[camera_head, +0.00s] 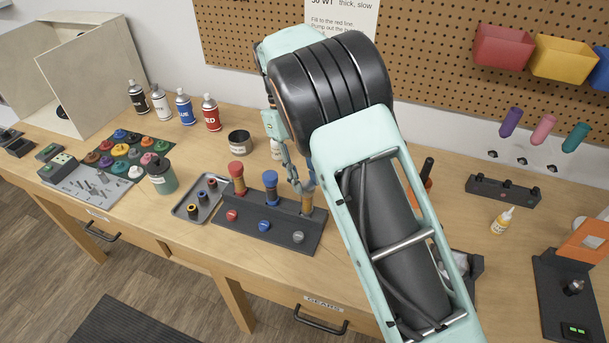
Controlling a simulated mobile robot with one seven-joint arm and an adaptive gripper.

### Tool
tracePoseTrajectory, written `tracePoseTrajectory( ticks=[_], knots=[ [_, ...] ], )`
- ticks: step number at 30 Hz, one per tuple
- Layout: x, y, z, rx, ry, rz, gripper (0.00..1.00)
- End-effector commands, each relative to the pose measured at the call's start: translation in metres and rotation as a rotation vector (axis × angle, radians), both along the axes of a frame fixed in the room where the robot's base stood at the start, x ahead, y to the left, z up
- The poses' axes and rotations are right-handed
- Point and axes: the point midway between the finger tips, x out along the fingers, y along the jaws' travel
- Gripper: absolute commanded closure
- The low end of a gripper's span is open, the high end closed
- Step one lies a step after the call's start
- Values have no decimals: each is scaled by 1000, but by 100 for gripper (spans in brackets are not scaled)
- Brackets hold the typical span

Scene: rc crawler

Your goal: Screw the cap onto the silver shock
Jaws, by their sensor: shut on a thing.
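The shock stand (250,243) is a dark block on the bench with three upright posts and red, blue and silver discs along its front. The silver shock (307,203) is the right-hand post, behind the silver disc; its tan body shows and its top is covered by my gripper. My gripper (303,186) is right at the top of this shock, with its fingers closed there. The cap is almost wholly hidden between the fingers, so I cannot tell whether it is seated or tilted. The red shock (238,178) and blue shock (270,187) stand to the left with coloured tops.
A dark green jar (161,177), a dark can (239,142) and spray cans (185,107) stand further left and back. My arm hides much of the bench at the right.

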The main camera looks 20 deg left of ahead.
Motion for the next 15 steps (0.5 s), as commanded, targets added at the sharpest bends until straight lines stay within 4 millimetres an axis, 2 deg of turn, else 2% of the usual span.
tracePoseTrajectory(
  ticks=[2, 3, 8, 15],
  knots=[
    [0, -1, 2, 0, 0, -24, 83],
    [0, 0, 0, 0, 0, -26, 70],
    [0, 0, 0, 0, 0, -23, 53],
    [0, 0, 0, 0, 0, -23, 53]
  ],
)
